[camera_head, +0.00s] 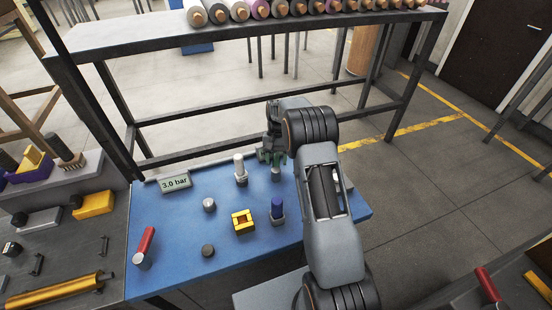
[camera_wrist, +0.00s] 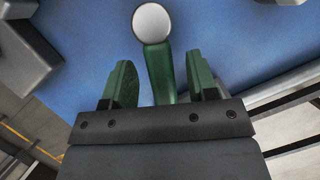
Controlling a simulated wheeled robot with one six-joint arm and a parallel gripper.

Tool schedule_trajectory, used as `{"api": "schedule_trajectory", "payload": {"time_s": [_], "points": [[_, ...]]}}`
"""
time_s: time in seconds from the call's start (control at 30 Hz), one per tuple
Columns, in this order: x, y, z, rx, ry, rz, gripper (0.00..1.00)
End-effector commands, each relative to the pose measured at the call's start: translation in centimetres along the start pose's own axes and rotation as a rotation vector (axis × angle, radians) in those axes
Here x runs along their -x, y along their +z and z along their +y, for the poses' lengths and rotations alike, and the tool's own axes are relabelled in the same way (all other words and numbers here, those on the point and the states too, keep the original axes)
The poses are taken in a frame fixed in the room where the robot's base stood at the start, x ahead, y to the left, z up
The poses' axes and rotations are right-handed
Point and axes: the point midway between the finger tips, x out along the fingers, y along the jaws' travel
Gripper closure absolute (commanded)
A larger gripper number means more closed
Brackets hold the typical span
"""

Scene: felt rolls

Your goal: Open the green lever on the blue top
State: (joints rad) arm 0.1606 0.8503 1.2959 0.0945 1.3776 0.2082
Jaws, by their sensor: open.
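The blue top (camera_head: 180,225) is a bench panel in front of me in the head view. In the wrist view the green lever (camera_wrist: 160,75) runs up between the fingers and ends at a round pale cap (camera_wrist: 152,22). My gripper (camera_wrist: 161,82) is open, with one green-padded finger on each side of the lever and a gap on both sides. In the head view my gripper (camera_head: 275,157) is over the back right of the blue top. There my gripper and arm hide most of the lever.
A red handle (camera_head: 147,240), a blue handle (camera_head: 277,209), a yellow box (camera_head: 243,221), a pale upright post (camera_head: 240,168) and a "3.0 bar" sign (camera_head: 175,182) stand on the blue top. A dark metal rack (camera_head: 250,55) with rolls stands behind.

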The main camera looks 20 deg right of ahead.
Motion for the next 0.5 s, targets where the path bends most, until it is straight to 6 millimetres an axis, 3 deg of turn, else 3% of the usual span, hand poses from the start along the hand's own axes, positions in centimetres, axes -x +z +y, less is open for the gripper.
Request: {"api": "schedule_trajectory", "payload": {"time_s": [0.27,0.5], "points": [[2.1,-0.1,0.0,0.000,-0.001,0.003,0.47],[7.3,-0.2,0.0,0.000,-0.001,0.005,0.47]]}}
